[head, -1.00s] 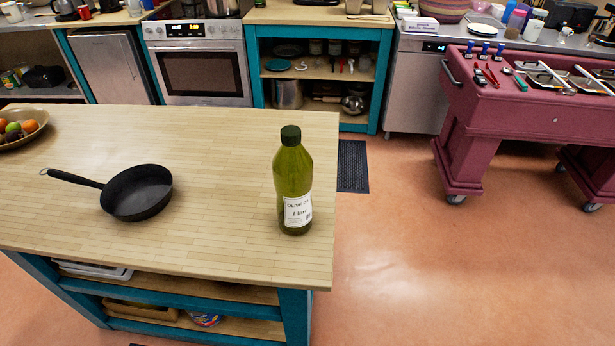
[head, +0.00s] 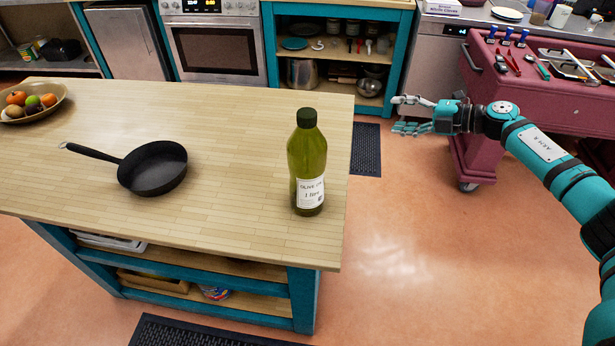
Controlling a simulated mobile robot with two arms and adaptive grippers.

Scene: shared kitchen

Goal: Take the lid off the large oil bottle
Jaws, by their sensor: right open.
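A large green oil bottle (head: 307,160) stands upright near the right end of the wooden island top. Its dark lid (head: 306,118) sits on the neck. A white label with black print faces me. My right gripper (head: 396,113) comes in from the right, to the right of the bottle and apart from it. Its fingers point left, it is open, and nothing shows between them. My left gripper is not in view.
A black frying pan (head: 153,168) lies on the island (head: 230,120) left of the bottle. A fruit bowl (head: 62,93) is at the far left. A maroon cart (head: 480,80) with tools stands behind my right arm. The wood around the bottle is clear.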

